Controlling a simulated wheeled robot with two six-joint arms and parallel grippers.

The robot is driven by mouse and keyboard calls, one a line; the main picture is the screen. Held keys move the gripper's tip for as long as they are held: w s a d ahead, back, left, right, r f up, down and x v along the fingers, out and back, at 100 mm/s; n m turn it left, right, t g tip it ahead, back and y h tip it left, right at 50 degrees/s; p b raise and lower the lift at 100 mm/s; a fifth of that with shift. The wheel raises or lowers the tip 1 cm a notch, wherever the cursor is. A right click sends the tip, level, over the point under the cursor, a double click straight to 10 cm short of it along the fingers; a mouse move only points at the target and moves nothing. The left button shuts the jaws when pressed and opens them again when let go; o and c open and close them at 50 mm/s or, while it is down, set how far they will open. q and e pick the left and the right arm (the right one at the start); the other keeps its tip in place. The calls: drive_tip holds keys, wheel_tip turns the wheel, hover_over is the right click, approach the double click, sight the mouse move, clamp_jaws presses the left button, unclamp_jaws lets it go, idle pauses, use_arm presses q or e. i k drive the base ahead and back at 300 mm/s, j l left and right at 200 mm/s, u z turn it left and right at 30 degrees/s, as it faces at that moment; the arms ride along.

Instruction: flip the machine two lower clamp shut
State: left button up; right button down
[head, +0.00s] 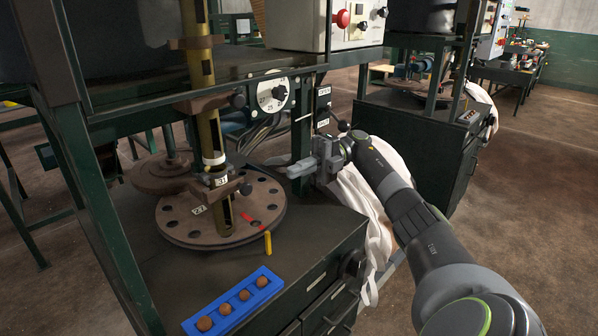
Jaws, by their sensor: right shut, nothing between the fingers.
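My right gripper (297,169) comes in from the right, its fingers shut and empty, pointing left above the right edge of the green machine's bench top. It is beside the machine's front right post and next to a white bag (368,205) that hangs down the cabinet's right side. A black-knobbed lever (343,126) shows just above the gripper's wrist; whether it belongs to the lower clamp I cannot tell. The lower clamp is not clearly visible; the gripper and wrist cover part of that area. My left gripper is out of view.
A round drilled plate (180,222) with a brass column stands on the bench left of my gripper. A blue tray (250,292) with several brown balls lies in front. A dial (273,97) and control box (300,22) are above. A second machine (415,125) stands behind.

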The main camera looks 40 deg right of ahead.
sight(231, 193)
drive_tip(key=k, duration=1)
